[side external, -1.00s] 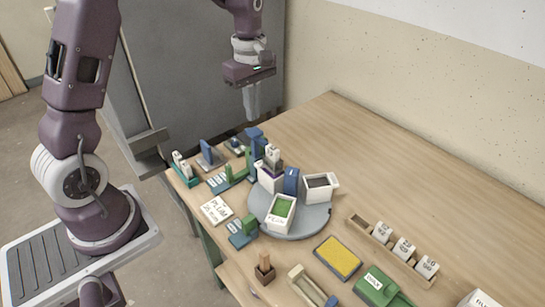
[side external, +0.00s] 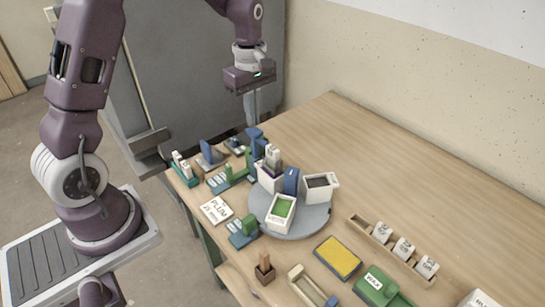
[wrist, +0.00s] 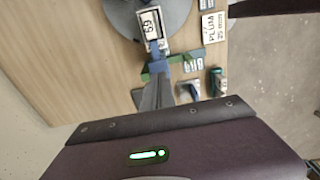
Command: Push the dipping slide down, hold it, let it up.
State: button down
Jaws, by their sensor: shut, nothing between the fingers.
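The dipping slide is a blue post with a blue top (side external: 256,133) at the turntable's back edge; its blue top shows in the wrist view (wrist: 160,66). A white numbered tile (side external: 273,155) hangs at its front, above a white bucket (side external: 268,182) with a dark inside. In the wrist view the tile (wrist: 150,24) reads 69. My gripper (side external: 251,120) is shut and empty, pointing down just above the slide's top. In the wrist view my fingertips (wrist: 160,80) lie right by the blue top. I cannot tell whether they touch.
The grey turntable (side external: 305,222) also carries a green-glaze bucket (side external: 281,212) and a dark-glaze bucket (side external: 319,188). A card (side external: 215,209) reads PLUM, 25 mm. A yellow sponge (side external: 338,258) and a rack with white tiles (side external: 402,250) stand right. The table's back right is clear.

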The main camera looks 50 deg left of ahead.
aim_at(254, 130)
jog(key=shift+f, duration=3.7)
jog(key=shift+r, duration=0.1)
dwell(0.4)
jog(key=shift+r, duration=5.25)
